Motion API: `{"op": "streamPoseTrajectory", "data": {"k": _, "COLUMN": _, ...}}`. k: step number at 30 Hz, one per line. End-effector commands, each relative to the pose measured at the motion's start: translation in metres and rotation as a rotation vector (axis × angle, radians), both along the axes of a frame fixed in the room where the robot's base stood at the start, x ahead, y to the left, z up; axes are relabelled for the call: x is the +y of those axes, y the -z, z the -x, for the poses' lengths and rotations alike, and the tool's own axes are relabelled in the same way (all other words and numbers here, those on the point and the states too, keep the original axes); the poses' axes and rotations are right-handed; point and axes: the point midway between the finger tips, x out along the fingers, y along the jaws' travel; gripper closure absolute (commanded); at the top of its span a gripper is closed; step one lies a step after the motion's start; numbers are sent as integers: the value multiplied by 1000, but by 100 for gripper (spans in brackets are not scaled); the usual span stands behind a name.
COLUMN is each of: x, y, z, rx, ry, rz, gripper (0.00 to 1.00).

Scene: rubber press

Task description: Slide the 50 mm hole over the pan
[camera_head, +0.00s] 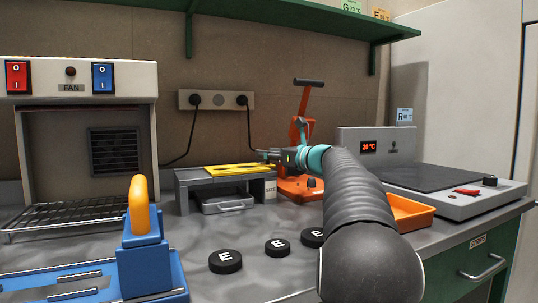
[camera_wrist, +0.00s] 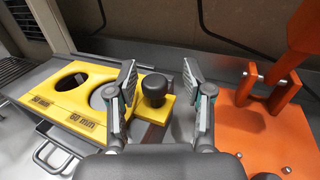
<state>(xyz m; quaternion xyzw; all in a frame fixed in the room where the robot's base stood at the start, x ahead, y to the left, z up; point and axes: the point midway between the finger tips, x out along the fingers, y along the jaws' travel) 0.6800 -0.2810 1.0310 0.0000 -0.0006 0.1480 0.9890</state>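The yellow slide plate (camera_wrist: 90,75) lies on a grey stand (camera_head: 183,188) and has two round holes. The left hole (camera_wrist: 70,83) has a label that seems to read 50 mm; the right hole (camera_wrist: 101,98) is labelled 60 mm and is partly hidden by my left finger. A black knob (camera_wrist: 154,88) stands at the plate's right end. My gripper (camera_wrist: 163,88) is open, with one finger on each side of the knob and gaps visible. A grey pan with a handle (camera_head: 228,206) sits under the stand; its handle (camera_wrist: 50,150) shows in the wrist view.
An orange press (camera_wrist: 268,130) stands close on the right of my gripper. Several black discs marked E (camera_head: 226,261) lie on the counter in front. A blue fixture with a yellow handle (camera_head: 140,205) stands front left. A hot plate (camera_head: 435,178) and orange tray (camera_head: 410,213) are at the right.

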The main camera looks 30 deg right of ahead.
Motion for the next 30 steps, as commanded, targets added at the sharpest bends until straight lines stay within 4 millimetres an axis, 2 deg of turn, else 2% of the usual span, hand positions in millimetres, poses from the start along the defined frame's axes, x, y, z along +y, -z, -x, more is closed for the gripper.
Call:
{"op": "streamPoseTrajectory", "data": {"k": 8, "x": -1, "y": 0, "z": 7, "rx": 1, "ry": -2, "rz": 0, "gripper": 49}}
{"op": "streamPoseTrajectory", "data": {"k": 11, "x": -7, "y": 0, "z": 20, "rx": 1, "ry": 2, "rz": 0, "gripper": 49}}
{"op": "streamPoseTrajectory", "data": {"k": 21, "x": -27, "y": 0, "z": 83, "rx": 1, "ry": 3, "rz": 1, "gripper": 49}}
{"op": "streamPoseTrajectory", "data": {"k": 25, "x": -32, "y": 0, "z": 101, "rx": 0, "ry": 3, "rz": -1, "gripper": 49}}
{"op": "streamPoseTrajectory", "data": {"k": 30, "x": -35, "y": 0, "z": 113, "rx": 0, "ry": 1, "rz": 0, "gripper": 49}}
